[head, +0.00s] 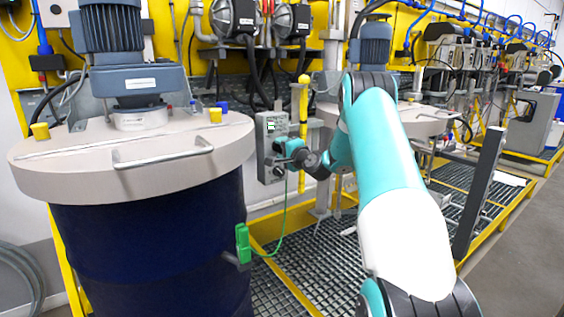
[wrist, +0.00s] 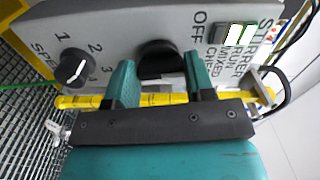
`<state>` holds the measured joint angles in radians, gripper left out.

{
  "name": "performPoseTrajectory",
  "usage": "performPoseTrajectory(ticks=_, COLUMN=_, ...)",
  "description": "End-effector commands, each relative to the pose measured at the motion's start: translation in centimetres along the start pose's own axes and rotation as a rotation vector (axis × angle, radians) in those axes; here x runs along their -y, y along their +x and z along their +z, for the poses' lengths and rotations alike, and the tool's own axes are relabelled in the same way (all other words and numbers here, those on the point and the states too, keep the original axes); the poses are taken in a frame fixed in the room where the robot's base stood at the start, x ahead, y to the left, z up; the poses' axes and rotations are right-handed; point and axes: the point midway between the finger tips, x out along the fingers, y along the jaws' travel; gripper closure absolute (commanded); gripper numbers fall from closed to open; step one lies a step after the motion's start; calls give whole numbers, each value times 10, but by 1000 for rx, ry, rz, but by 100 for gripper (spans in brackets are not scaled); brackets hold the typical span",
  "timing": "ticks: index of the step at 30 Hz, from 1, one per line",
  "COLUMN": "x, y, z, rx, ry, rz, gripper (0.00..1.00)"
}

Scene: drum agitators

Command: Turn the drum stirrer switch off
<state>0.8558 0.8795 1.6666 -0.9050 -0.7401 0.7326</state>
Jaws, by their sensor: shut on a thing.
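The grey control box (head: 268,135) is mounted beside the drum in the head view. My gripper (head: 286,153) is at its face, on the right-hand side. In the wrist view, the black stirrer switch (wrist: 160,58) is a round knob in the middle of the panel (wrist: 120,30). The two teal fingers of my gripper (wrist: 160,78) stand on either side of it and are shut on it. The word OFF is printed right of the knob, by a lit white indicator (wrist: 240,36). Where the knob points is hidden.
A speed knob (wrist: 75,68) with a numbered scale is on the panel left of my gripper. The large blue drum (head: 150,245) with a pale lid stands at left. A yellow post (head: 303,115) rises just behind the box. A green clamp (head: 243,243) with a cable hangs at the drum.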

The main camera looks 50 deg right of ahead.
Motion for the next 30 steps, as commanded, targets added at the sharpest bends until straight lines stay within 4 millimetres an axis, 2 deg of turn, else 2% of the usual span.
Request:
performPoseTrajectory(ticks=1, x=-8, y=0, z=1, rx=0, ry=-45, rz=-1, gripper=75)
performPoseTrajectory(ticks=15, x=-7, y=0, z=1, rx=1, ry=-428, rz=1, gripper=75)
performPoseTrajectory(ticks=30, x=-3, y=0, z=1, rx=2, ry=-581, rz=3, gripper=75)
